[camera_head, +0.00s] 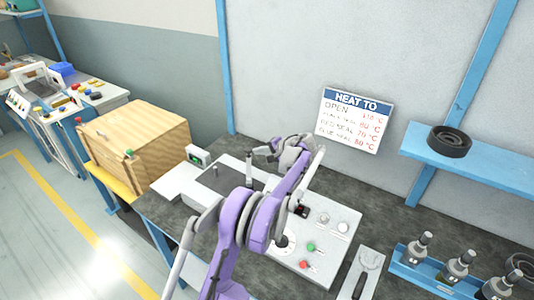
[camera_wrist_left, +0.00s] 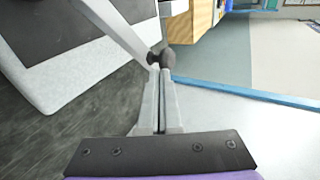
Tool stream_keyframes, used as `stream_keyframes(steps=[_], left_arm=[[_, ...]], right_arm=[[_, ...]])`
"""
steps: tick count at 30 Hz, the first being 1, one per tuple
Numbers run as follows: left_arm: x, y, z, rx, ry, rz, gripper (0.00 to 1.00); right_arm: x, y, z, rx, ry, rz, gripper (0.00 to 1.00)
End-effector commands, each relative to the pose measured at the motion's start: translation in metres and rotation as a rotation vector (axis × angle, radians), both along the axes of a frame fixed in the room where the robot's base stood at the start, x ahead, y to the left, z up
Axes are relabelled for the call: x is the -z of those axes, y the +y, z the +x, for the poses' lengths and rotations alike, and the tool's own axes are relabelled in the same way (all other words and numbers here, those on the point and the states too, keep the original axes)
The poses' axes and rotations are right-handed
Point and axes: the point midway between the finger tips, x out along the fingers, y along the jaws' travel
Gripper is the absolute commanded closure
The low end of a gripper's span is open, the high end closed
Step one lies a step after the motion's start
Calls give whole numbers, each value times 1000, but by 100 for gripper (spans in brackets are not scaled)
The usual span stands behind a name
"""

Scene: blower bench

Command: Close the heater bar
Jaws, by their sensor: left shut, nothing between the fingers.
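The heater (camera_head: 225,178) is a pale machine with a dark top plate on the bench, partly hidden behind my left arm. The heater bar (camera_head: 249,172) looks like a slim pale bar standing up from it near my left fingertips. In the left wrist view the heater bar (camera_wrist_left: 112,28) runs in from the upper left to a dark rounded knob (camera_wrist_left: 168,60). My left gripper (camera_head: 259,153) is shut and empty, its fingertips (camera_wrist_left: 161,78) right by the knob; I cannot tell whether they touch. The right gripper is not in view.
A wooden crate (camera_head: 150,140) stands left of the bench. A sign (camera_head: 357,118) hangs on the wall behind. A blue shelf (camera_head: 490,165) holds a dark ring (camera_head: 449,141) at the right. A blue rack (camera_head: 432,277) with several tools stands at the front right.

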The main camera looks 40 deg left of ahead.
Motion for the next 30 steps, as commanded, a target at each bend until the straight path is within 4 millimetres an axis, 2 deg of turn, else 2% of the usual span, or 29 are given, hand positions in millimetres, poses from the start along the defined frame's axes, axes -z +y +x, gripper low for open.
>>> stream_keyframes(steps=[4,15,17,27,30], left_arm=[[1,16,-7,-146,1,0,100],[1,48,-36,-137,1,0,100],[0,52,-41,-138,0,0,100],[0,67,-67,-397,0,1,100],[0,69,-74,-415,-1,0,100]], right_arm=[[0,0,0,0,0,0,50],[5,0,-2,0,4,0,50],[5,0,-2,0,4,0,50],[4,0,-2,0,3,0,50],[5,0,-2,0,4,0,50]])
